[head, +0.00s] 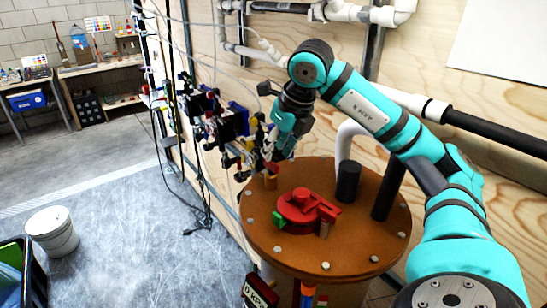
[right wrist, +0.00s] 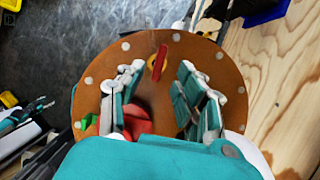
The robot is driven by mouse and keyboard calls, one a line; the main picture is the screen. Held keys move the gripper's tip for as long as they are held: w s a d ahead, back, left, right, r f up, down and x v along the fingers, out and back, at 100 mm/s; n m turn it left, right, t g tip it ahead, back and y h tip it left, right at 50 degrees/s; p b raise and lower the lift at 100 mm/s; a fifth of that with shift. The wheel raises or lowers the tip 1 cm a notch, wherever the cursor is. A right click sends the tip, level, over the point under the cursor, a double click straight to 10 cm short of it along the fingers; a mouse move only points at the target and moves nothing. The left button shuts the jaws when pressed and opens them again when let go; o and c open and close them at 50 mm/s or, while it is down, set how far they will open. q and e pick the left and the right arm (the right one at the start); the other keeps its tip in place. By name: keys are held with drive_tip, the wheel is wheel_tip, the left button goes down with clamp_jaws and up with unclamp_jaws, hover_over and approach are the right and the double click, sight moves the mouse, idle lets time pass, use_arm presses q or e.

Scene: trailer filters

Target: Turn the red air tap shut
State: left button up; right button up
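The red air tap (right wrist: 160,62) shows in the right wrist view as a narrow red lever on a brass body, near the far edge of a round orange-brown lid. In the head view its brass body (head: 270,183) stands at the lid's left rear, with the lever mostly hidden by the gripper. My right gripper (head: 268,162) is just above the tap. In the right wrist view its fingers (right wrist: 160,72) are spread, one on each side of the lever, with gaps visible. I cannot tell how far above the lever they are. My left gripper is not in view.
A red round fitting (head: 298,206) with a bar and a green block sits on the lid (head: 345,262). Dark pipes (head: 388,190) rise at its right. A display (head: 260,292) reading 0 kPa is below. A plywood wall stands behind; open floor lies left.

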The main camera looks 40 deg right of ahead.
drive_tip(key=v, duration=0.8)
drive_tip(key=shift+f, duration=0.15)
